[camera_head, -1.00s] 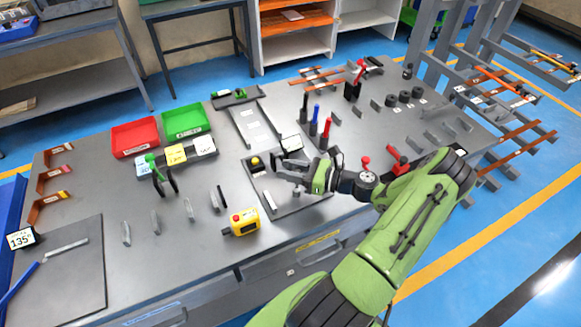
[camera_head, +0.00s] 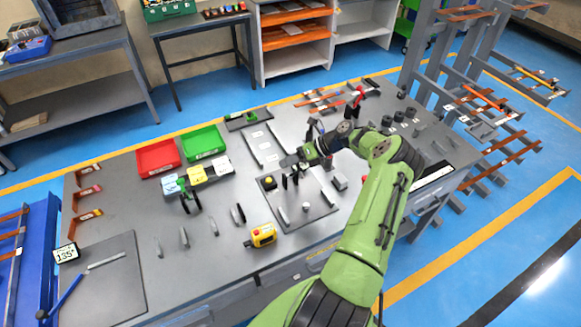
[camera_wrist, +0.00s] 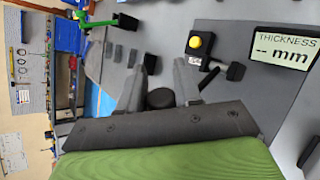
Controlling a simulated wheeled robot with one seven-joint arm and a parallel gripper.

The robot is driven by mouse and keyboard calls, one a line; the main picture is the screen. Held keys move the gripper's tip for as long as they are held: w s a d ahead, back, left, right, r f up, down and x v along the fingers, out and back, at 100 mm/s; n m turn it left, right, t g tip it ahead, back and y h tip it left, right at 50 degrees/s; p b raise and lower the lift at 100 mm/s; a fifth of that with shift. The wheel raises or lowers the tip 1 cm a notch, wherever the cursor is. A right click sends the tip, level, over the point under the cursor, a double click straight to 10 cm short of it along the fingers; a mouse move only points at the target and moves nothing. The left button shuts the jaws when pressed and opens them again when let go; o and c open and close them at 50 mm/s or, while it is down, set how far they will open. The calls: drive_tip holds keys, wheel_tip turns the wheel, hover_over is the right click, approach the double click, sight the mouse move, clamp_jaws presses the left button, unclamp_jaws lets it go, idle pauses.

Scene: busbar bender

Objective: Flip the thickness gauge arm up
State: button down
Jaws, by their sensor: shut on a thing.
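The thickness gauge stands on a dark plate (camera_head: 318,213) at the bench's middle front. Its readout (camera_wrist: 283,48) shows "THICKNESS -- mm" at the right of the wrist view. A yellow button on a dark box (camera_wrist: 195,42) stands left of it. My gripper (camera_head: 289,164) is over the back of the plate. In the wrist view my gripper (camera_wrist: 167,64) has its two grey fingers around a dark round-ended part (camera_wrist: 160,98), which seems to be the gauge arm. The fingers and palm hide most of it, so its tilt is not clear.
A yellow device (camera_head: 263,236) sits at the front edge. Red (camera_head: 158,156) and green (camera_head: 203,142) bins stand at the back left. Upright grey plates stand left of the gauge. Red-handled tools are behind and right of my arm.

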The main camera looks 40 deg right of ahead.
drive_tip(key=shift+w+d+r+m+g, duration=0.15)
drive_tip(key=shift+w+m+g, duration=0.1)
drive_tip(key=shift+w+g, duration=0.3)
drive_tip(key=shift+w+d+r+m+g, duration=0.15)
drive_tip(key=shift+w+m+g, duration=0.15)
drive_tip(key=shift+w, duration=0.3)
drive_tip(key=shift+f, duration=0.1)
drive_tip(key=c, duration=0.9)
unclamp_jaws()
